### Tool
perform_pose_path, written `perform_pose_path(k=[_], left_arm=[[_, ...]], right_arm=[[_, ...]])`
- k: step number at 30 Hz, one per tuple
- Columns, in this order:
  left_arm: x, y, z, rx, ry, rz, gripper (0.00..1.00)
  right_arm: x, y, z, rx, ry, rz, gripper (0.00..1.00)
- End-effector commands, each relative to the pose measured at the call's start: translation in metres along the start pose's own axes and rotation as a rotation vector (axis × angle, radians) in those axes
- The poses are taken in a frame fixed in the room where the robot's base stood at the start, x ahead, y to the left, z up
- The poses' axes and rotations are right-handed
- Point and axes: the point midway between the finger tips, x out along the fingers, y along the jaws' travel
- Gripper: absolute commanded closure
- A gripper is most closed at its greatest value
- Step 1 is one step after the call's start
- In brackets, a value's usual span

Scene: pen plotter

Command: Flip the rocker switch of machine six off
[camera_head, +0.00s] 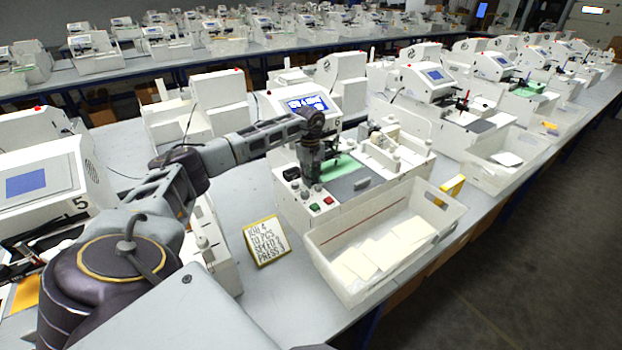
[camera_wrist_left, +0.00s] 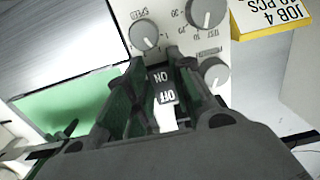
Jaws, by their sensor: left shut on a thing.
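Machine six (camera_head: 322,205) is the white plotter in the middle of the head view, with a lit blue screen (camera_head: 308,104). My left gripper (camera_head: 311,182) points down over its control panel. In the left wrist view, the black rocker switch (camera_wrist_left: 163,86) shows between the two fingers, its ON and OFF markings upside down. The left gripper (camera_wrist_left: 157,58) is shut on the switch, a finger at either side. Which half of the rocker is pressed in, I cannot tell. In the head view the gripper hides the switch. My right gripper is out of view.
Knobs (camera_wrist_left: 144,35) stand close beside the fingers. A green pad (camera_wrist_left: 65,110) lies left of them. A white paper bin (camera_head: 345,278) adjoins the machine's front, near a yellow-edged job card (camera_head: 266,241). Machine five (camera_head: 45,190) is at left. Bare table shows around the card.

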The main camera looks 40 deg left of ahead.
Motion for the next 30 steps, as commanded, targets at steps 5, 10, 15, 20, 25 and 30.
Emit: perform_pose_path(k=[5,10,15,20,25,30], left_arm=[[0.000,0.000,-0.002,-0.003,-0.070,0.000,1.00],[-0.001,0.000,-0.004,-0.003,-0.137,0.001,1.00],[-0.002,0.001,-0.006,-0.003,-0.199,0.001,1.00],[-0.003,0.001,-0.008,-0.003,-0.253,0.003,1.00],[-0.003,0.000,-0.009,-0.002,-0.289,0.002,1.00],[-0.004,0.000,-0.008,0.000,-0.296,0.002,1.00]], right_arm=[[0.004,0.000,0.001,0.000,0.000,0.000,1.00],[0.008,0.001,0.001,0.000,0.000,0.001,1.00],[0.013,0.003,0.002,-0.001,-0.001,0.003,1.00],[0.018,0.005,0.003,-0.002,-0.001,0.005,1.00],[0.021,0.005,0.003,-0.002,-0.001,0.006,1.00],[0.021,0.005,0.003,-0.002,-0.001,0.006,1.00]])
